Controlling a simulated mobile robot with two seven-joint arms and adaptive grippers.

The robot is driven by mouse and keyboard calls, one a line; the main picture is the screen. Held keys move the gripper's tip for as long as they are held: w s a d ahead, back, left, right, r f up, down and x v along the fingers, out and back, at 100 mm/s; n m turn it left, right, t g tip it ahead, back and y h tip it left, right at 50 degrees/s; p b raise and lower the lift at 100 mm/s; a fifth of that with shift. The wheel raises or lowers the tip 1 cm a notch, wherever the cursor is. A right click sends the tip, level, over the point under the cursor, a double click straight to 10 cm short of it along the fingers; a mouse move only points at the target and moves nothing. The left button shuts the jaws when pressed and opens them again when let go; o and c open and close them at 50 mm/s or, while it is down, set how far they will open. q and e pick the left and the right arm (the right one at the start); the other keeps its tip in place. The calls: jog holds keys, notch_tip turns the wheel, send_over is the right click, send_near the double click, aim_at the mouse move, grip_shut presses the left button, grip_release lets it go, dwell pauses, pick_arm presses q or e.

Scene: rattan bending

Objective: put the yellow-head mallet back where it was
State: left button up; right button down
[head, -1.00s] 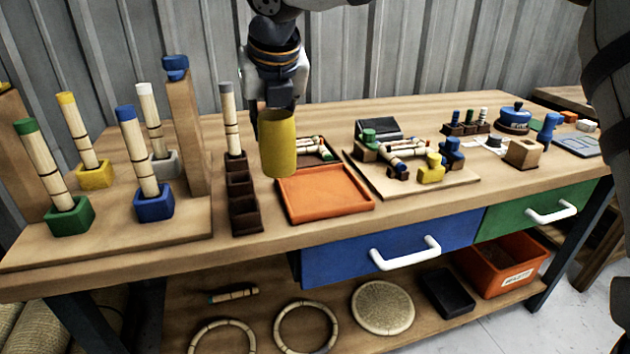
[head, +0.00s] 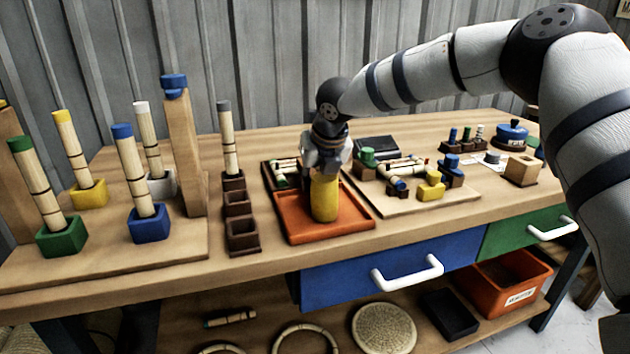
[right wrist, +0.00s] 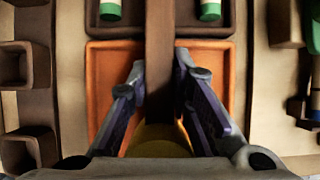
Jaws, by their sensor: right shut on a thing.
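The mallet's yellow head (head: 324,199) is a yellow cylinder, upright in the head view, at the orange tray (head: 348,224). My right gripper (head: 326,165) is just above the head and shut on the mallet. In the right wrist view a dark brown bar, apparently the handle (right wrist: 160,55), runs between the fingers (right wrist: 160,78). Part of the yellow head (right wrist: 160,138) shows below them, with the tray on both sides. I cannot tell whether the mallet touches the tray floor. In the head view the handle is hidden. My left gripper is not in view.
A dark compartment tray (head: 270,172) with short pieces lies directly behind the orange tray. A row of brown sockets (head: 240,236), one holding a grey-capped rod, stands at left. A wooden board (head: 455,197) with coloured blocks lies at right. The bench's front strip is clear.

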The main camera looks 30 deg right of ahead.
jog(key=c, duration=1.4)
grip_release()
jog(key=shift+c, duration=0.2)
jog(key=shift+s+r, duration=0.1)
jog(key=shift+r, duration=0.25)
jog(key=p+v, duration=0.1)
jog(key=v, duration=0.9)
jog(key=shift+s+r+p, duration=0.1)
jog(key=shift+r+p, duration=0.1)
jog(key=shift+p, duration=0.2)
jog(key=shift+s+r, duration=0.35)
jog(key=shift+r, duration=0.05)
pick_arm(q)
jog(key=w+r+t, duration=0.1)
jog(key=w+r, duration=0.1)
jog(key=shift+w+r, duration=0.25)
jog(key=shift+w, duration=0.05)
pick_arm(e)
jog(key=shift+f, duration=0.1)
